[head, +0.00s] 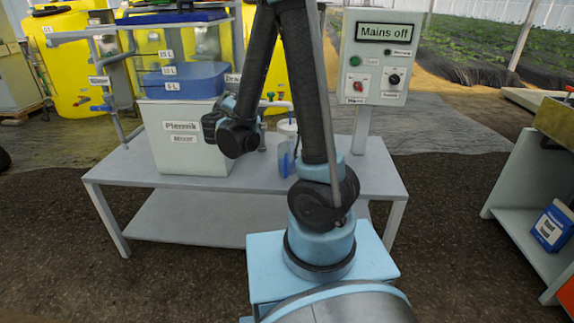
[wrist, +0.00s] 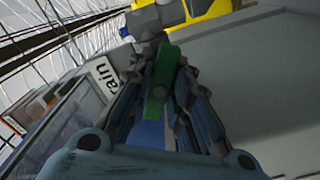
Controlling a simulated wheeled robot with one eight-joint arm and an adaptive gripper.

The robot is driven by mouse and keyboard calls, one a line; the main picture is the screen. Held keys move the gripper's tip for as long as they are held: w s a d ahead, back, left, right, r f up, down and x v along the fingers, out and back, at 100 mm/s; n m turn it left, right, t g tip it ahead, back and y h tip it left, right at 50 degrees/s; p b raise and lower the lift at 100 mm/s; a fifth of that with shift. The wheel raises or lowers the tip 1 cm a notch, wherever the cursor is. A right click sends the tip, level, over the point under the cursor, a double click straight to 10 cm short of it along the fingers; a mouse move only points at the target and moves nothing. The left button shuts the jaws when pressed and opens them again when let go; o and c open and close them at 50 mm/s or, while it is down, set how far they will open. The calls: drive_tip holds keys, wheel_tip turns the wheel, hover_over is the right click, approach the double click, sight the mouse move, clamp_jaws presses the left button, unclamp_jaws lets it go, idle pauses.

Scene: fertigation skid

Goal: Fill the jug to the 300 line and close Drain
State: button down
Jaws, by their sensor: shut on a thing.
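In the wrist view my gripper (wrist: 160,90) is shut on a green valve lever (wrist: 164,68), with one finger on each side. A label ending in "ain" (wrist: 103,73) stands beside it. In the head view the Drain label (head: 232,78) is partly hidden by my arm, and my fingers and the lever are hidden behind it. The jug (head: 284,160) stands on the bench, mostly behind my arm, under a white spout (head: 281,104). I cannot read its lines or its liquid level.
A clear tank with blue liquid (head: 185,82), marked in litres, stands above a white mixer box (head: 180,150) on the grey bench (head: 130,170). A control panel (head: 380,60) reads "Mains off". Yellow tanks (head: 75,60) stand behind. A shelf (head: 520,190) is at right.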

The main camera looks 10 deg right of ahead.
drive_tip(key=shift+a, duration=0.1)
drive_tip(key=m, duration=0.6)
drive_tip(key=shift+m, duration=0.3)
idle(1.1)
drive_tip(key=m, duration=0.6)
drive_tip(key=c, duration=1.4)
unclamp_jaws()
drive_tip(key=shift+c, duration=0.2)
